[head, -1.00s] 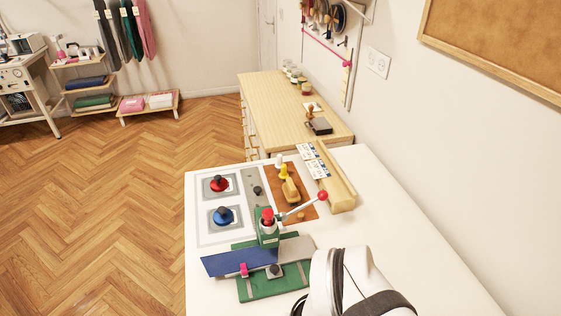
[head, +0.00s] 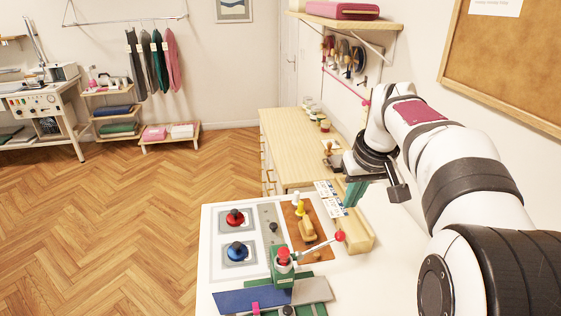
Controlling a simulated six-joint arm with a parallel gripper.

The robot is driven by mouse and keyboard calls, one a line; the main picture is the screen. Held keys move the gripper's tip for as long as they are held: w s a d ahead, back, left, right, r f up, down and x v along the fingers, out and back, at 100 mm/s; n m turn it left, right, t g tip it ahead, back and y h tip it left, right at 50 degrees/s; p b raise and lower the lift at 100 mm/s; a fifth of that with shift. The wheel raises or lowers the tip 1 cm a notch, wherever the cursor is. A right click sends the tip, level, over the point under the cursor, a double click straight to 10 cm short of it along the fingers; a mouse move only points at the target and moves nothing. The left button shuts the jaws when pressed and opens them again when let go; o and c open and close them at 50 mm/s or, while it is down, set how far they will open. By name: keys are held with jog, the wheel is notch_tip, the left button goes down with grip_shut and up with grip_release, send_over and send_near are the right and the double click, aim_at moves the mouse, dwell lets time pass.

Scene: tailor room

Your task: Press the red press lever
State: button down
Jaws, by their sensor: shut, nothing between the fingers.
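The green press (head: 290,277) stands at the front of the white table with a red cap on top. Its lever (head: 312,248) is a thin pale rod that slopes up to the right and ends in a red ball knob (head: 340,236). My gripper (head: 352,204) has green fingers, shut with nothing held, pointing down. In the picture it is above and slightly right of the red knob, apart from it. Blue fabric (head: 252,300) lies at the press, with a pink clip (head: 255,308) on its front edge.
Red (head: 235,217) and blue (head: 237,251) knobs sit on square plates at left. A brown mat (head: 318,254) holds a wooden tool and small pegs. A wooden block (head: 352,232) lies beside the lever. A wooden cabinet (head: 290,140) stands behind.

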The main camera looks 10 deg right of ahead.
aim_at(339, 232)
jog(key=shift+w+d+r, duration=0.1)
jog(key=shift+w+d, duration=0.5)
jog(key=shift+d, duration=0.05)
jog(key=x, duration=1.4)
jog(key=shift+s+d, duration=0.1)
jog(key=shift+s, duration=0.25)
jog(key=d+f+y, duration=0.3)
jog(key=f, duration=0.2)
jog(key=shift+f+m+y, duration=0.3)
jog(key=shift+f+y, duration=0.1)
jog(key=shift+d, duration=0.1)
